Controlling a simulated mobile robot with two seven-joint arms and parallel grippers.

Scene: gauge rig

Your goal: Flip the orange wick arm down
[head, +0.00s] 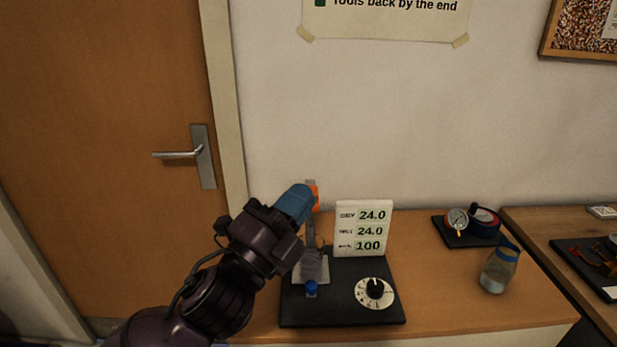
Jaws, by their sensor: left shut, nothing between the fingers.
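The gauge rig's black base (345,316) sits on the wooden table. Its white display (363,228) reads 24.0, 24.0 and 100. The orange wick arm (314,197) shows as a small orange piece near the top of a grey upright post (311,237), left of the display. My left gripper (306,199) is shut and empty, its blue fingers right at the orange piece. The fingers cover part of it, and I cannot tell whether they touch it. My right gripper is out of view.
A dial knob (375,292) is at the base's front right, and a blue-capped piece (311,288) at its front left. A bottle with a blue top (498,270) and a black tray (451,236) with a gauge stand to the right. A door (100,150) is at left.

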